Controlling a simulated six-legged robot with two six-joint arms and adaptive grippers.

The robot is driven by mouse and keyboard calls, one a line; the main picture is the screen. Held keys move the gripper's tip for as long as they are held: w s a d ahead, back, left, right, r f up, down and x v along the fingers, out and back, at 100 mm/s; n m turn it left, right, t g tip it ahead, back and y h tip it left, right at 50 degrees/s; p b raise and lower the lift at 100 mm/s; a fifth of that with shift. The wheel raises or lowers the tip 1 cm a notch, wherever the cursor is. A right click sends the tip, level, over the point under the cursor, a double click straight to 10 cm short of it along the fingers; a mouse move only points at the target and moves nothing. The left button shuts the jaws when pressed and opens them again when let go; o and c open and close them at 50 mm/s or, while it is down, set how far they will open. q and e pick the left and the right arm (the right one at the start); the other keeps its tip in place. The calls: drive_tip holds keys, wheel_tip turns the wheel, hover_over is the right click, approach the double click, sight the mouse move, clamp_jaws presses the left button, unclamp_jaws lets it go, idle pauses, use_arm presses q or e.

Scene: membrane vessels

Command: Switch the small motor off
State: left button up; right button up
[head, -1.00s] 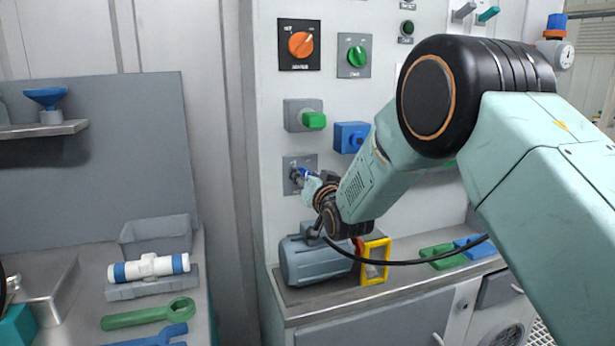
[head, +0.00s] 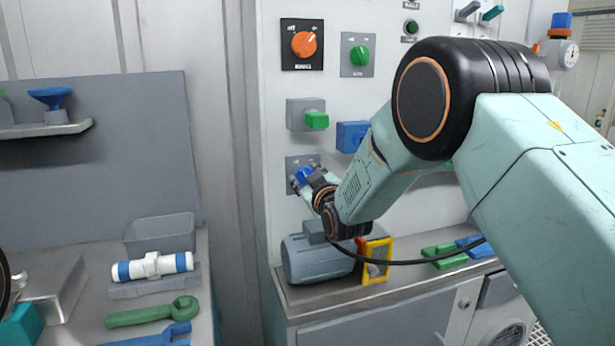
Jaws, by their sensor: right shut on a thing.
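The small motor (head: 312,262) is a grey-blue ribbed cylinder on the bench at the foot of the white panel. Above it on the panel is a grey plate (head: 291,161) with a blue knob (head: 303,175). My right gripper (head: 301,179) is at this plate, shut on the blue knob; the fingers and wrist cover part of both. The plate's markings are too small and hidden to read. Of my left arm, only a dark and teal part shows at the lower left edge; its gripper is not seen.
Above are an orange rotary switch (head: 304,44), a green knob (head: 361,55), a green handle (head: 317,120) and a blue switch (head: 351,136). A yellow frame (head: 366,276) stands beside the motor. A black cable hangs near it. The left bench holds a white-blue fitting (head: 152,266) and wrenches.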

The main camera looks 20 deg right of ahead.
drive_tip(key=shift+r+n, duration=0.15)
drive_tip(key=shift+n, duration=0.35)
drive_tip(key=o, duration=1.2)
drive_tip(key=shift+w, duration=0.1)
drive_tip(key=shift+c, duration=0.2)
drive_tip(key=s, duration=1.2)
drive_tip(key=shift+d, duration=0.15)
drive_tip(key=shift+s, duration=0.1)
